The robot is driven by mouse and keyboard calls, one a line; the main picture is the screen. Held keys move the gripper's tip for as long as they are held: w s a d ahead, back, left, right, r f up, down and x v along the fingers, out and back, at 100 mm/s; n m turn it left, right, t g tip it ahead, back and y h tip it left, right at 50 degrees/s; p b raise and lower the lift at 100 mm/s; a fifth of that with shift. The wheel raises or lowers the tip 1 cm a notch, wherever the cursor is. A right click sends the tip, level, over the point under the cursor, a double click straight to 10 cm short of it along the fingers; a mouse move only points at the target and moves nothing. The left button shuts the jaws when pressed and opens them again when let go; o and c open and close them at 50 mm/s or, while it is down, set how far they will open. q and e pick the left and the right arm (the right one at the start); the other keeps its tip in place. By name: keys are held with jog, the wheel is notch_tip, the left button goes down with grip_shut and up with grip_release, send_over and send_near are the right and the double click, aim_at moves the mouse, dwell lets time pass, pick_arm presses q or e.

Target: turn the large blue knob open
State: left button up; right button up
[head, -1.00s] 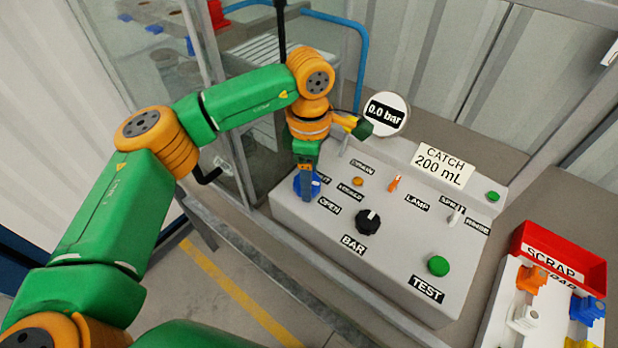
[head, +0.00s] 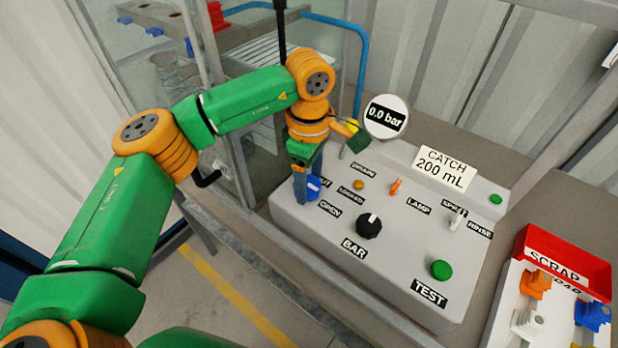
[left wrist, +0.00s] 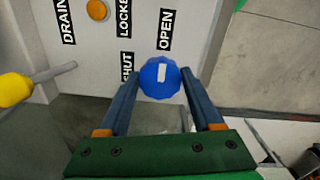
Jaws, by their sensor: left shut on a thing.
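The large blue knob (head: 314,187) sits at the left end of the grey panel (head: 400,250), beside the SHUT and OPEN labels. My left gripper (head: 306,198) points down at it and partly hides it in the head view. In the left wrist view the round blue knob (left wrist: 158,88) lies between the two fingertips of my left gripper (left wrist: 160,80), which is shut on it. The knob's white mark stands upright in that view, towards the OPEN label (left wrist: 165,30); the SHUT label (left wrist: 127,66) is to its left. My right gripper is in neither view.
A black BAR knob (head: 369,225), green TEST button (head: 441,270), orange lamp switch (head: 395,187) and gauge reading 0.0 bar (head: 386,103) are on the panel. A yellow-tipped lever (left wrist: 15,89) is left of my fingers. A red SCRAP bin (head: 585,262) stands right.

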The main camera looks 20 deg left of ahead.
aim_at(310, 184)
pick_arm(q)
jog(key=o, duration=1.4)
notch_tip(310, 184, up, 7)
jog(key=shift+d+r+b, duration=0.1)
jog(key=shift+b, duration=0.35)
